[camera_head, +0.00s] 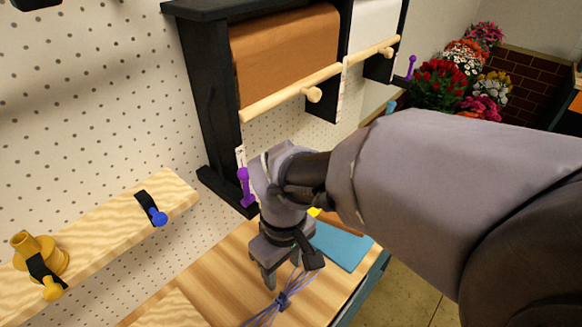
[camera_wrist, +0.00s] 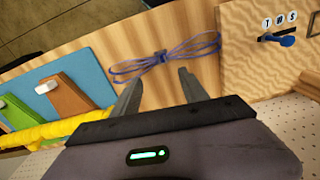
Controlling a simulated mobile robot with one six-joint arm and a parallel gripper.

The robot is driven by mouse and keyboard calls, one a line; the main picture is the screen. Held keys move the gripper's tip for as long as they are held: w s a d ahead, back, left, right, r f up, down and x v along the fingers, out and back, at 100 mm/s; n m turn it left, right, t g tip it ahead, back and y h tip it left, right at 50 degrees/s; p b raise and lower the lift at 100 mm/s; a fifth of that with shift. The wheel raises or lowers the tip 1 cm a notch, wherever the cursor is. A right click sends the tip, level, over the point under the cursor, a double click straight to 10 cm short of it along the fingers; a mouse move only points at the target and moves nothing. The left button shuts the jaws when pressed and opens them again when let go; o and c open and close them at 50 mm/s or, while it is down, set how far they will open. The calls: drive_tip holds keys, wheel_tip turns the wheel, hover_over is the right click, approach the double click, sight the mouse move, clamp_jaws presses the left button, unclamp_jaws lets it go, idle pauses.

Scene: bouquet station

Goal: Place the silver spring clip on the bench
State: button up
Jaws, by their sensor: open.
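I cannot make out a silver spring clip in either view. My gripper (camera_head: 284,272) points down over the wooden bench (camera_head: 218,282), open, with no object between its fingers in the wrist view (camera_wrist: 158,82). A purple-blue looped bow (camera_wrist: 160,58) lies on the bench just beyond the fingertips. The bow also shows under the gripper in the head view (camera_head: 282,300). I cannot tell whether the fingers touch it.
A blue mat (camera_wrist: 75,70) holds an orange-brown block (camera_wrist: 68,100) and a green block (camera_wrist: 18,112), each with a small whitish piece. A yellow roll (camera_wrist: 45,132) lies near them. A wooden shelf (camera_head: 110,225), paper-roll rack (camera_head: 205,100) and flowers (camera_head: 440,85) stand around.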

drive_tip(key=s+d+r+m+t+y, duration=0.1)
drive_tip(key=s+d+r+m+t, duration=0.4)
drive_tip(key=d+r+m, duration=0.5)
drive_tip(key=s+d+m, duration=0.1)
drive_tip(key=d+m, duration=0.1)
drive_tip(key=m, duration=0.1)
drive_tip(key=shift+s+r+t+y, duration=0.3)
drive_tip(key=shift+s+r+y, duration=0.1)
wheel_tip(320, 180, down, 4)
drive_tip(key=b, duration=0.3)
drive_tip(key=shift+r, duration=0.25)
